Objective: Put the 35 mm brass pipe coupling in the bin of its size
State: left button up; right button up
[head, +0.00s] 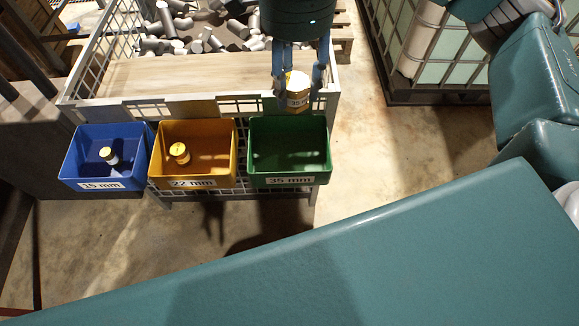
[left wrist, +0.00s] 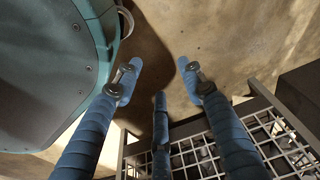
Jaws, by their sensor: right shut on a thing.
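The brass coupling (head: 298,84), marked 35, is held in my right gripper (head: 298,98), whose blue fingers point down on both sides of it. In the head view it shows just behind the rear rim of the green bin (head: 262,178), labelled 35 mm. I cannot tell its exact height. The green bin looks empty. My left gripper (left wrist: 160,88) shows in the left wrist view, fingers spread, with nothing between them.
The bins hang on a wire cage (head: 325,108) with a board and several grey cylinders. Floor in front is clear.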

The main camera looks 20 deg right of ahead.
jog(key=shift+w+a+f+m+b, duration=0.2)
jog(key=shift+f+m+b, duration=0.1)
jog(key=shift+m, duration=0.15)
jog(key=shift+w+a+f+m+b, duration=0.15)
jog(key=shift+f+m, duration=0.15)
jog(key=shift+m, duration=0.15)
jog(key=shift+w+m+b, duration=0.1)
jog(key=shift+m+b, duration=0.3)
jog(key=shift+m, duration=0.4)
notch_tip(320, 180, down, 19)
jog(key=shift+f+b, duration=0.1)
jog(key=shift+b, duration=0.75)
jog(key=shift+f, duration=0.3)
pick_arm(q)
jog(key=w+r, duration=0.4)
jog(key=r, duration=0.2)
jog(key=shift+w+d+t, duration=0.15)
jog(key=shift+d+t, duration=0.15)
jog(key=shift+d, duration=0.05)
